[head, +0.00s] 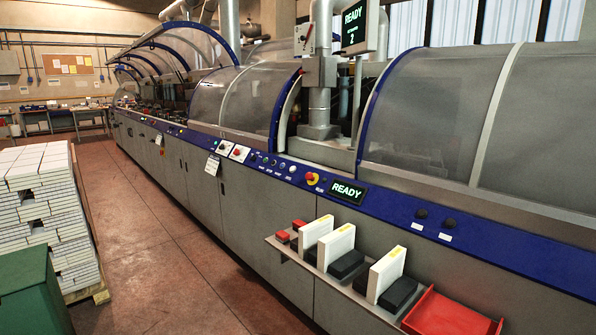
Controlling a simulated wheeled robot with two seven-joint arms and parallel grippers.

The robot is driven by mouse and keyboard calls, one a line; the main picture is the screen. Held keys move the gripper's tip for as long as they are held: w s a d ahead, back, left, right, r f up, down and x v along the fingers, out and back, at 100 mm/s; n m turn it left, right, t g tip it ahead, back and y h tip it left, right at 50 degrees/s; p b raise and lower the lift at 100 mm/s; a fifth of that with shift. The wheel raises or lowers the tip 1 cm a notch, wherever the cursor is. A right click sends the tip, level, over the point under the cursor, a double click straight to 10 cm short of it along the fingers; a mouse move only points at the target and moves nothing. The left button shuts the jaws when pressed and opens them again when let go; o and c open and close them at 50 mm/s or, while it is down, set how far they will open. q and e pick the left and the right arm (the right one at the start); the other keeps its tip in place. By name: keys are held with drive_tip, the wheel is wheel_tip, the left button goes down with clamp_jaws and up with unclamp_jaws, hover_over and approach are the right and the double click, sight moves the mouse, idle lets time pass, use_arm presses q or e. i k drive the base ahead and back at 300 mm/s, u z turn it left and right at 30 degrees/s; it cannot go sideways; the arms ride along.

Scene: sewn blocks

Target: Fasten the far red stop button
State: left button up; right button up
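Along the blue control strip (400,212) of the long grey machine I see red stop buttons. The nearer one (312,178) is a red mushroom head on a yellow ring, left of the lit READY display. Farther along, a small red button (237,152) sits on a white plate, beside a second white plate (223,147) with a darker knob. Whether any button is pressed or loose cannot be told. Neither of my grippers is in view.
A shelf (283,246) on the machine's front holds white book blocks, black blocks, small red blocks and a red tray (452,312). A pallet of white stacks (45,210) and a green box (32,290) stand at left. The reddish floor (165,240) between is clear.

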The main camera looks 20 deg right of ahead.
sight(309, 176)
drive_tip(key=u, duration=0.5)
drive_tip(key=i, duration=3.3)
drive_tip(key=z, duration=1.65)
